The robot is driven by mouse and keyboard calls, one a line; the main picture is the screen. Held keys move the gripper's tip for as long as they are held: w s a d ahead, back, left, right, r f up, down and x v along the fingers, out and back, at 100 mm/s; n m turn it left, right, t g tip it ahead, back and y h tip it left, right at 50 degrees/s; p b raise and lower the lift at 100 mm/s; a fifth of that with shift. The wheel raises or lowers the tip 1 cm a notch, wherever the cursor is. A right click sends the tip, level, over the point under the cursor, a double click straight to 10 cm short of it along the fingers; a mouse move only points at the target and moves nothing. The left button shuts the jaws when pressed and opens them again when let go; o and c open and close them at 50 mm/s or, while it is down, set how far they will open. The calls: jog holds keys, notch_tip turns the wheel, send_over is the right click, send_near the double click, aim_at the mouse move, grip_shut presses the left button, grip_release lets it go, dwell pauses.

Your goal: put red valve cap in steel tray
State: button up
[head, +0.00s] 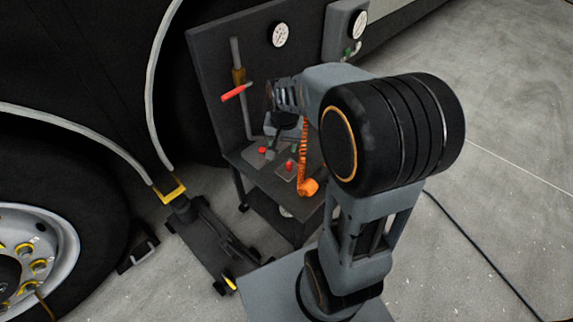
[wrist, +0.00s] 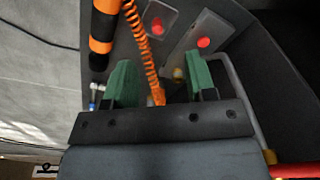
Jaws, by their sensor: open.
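Two small round red pieces show on the dark bench: one (head: 262,150) on the left grey tray or plate (head: 252,158), one (head: 289,165) on a smaller grey plate (head: 281,175) nearer the front. I cannot tell which is the valve cap. In the wrist view the red pieces (wrist: 204,43) and (wrist: 157,26) lie beyond my fingertips, on the larger (wrist: 187,58) and smaller (wrist: 168,12) grey surfaces. My gripper (head: 284,142) hangs over the bench. Its green fingers (wrist: 161,75) are apart with nothing held; an orange coiled cord shows between them in the picture.
The orange coiled cord (head: 304,150) hangs beside my gripper down to an orange tool (head: 309,187) at the bench's front corner. A back panel carries a gauge (head: 281,35) and a pipe with a red lever (head: 237,92). A jack (head: 215,235) stands left of the bench.

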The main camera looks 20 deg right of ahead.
jog(key=s+a+r+n, duration=0.2)
jog(key=s+n, duration=0.1)
jog(key=s, duration=0.3)
jog(key=s+a+r+n+t, duration=0.1)
jog(key=s+a+r+n, duration=0.1)
jog(key=s, duration=0.3)
jog(key=shift+s+a+n+t, duration=0.3)
jog(key=shift+s+n, duration=0.05)
jog(key=shift+n, duration=0.25)
